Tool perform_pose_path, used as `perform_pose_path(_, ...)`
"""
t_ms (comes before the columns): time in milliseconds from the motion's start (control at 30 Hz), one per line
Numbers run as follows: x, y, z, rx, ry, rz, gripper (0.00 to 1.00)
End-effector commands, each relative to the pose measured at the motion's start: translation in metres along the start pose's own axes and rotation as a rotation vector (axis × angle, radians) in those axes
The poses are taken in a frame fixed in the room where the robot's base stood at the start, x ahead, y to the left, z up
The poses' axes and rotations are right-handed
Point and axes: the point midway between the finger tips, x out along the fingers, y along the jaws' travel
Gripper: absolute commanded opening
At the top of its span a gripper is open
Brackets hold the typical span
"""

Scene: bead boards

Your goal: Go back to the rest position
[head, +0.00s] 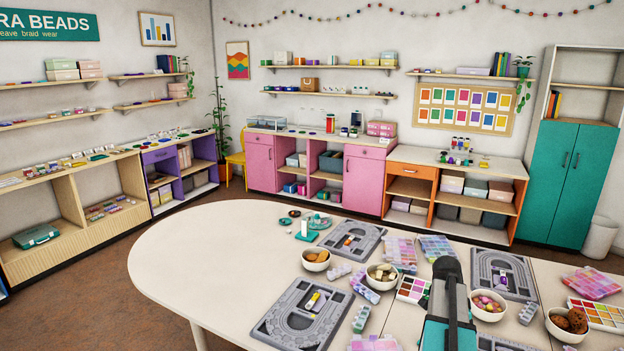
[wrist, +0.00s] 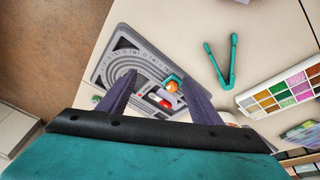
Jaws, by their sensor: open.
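My gripper (wrist: 160,74) is open in the wrist view, its two dark purple fingers apart with nothing held between them. It is above a grey bead board (wrist: 121,50) with curved grooves. An orange and teal piece (wrist: 172,86) and a red and white piece (wrist: 160,102) show beyond and between the fingers, over the board. In the head view my teal and black arm rises at the front right over the table; its fingers are hidden there.
The pale table (head: 205,247) carries more grey bead boards (head: 352,240), bowls (head: 316,260) and bead boxes (head: 437,248). Teal tweezers (wrist: 223,65) and a palette (wrist: 283,97) lie right of the board in the wrist view. The table's left end is clear.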

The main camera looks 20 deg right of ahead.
Motion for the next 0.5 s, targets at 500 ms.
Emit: perform_pose_path(500, 0.006, -0.038, 0.204, -0.656, -0.058, -0.115, 0.59)
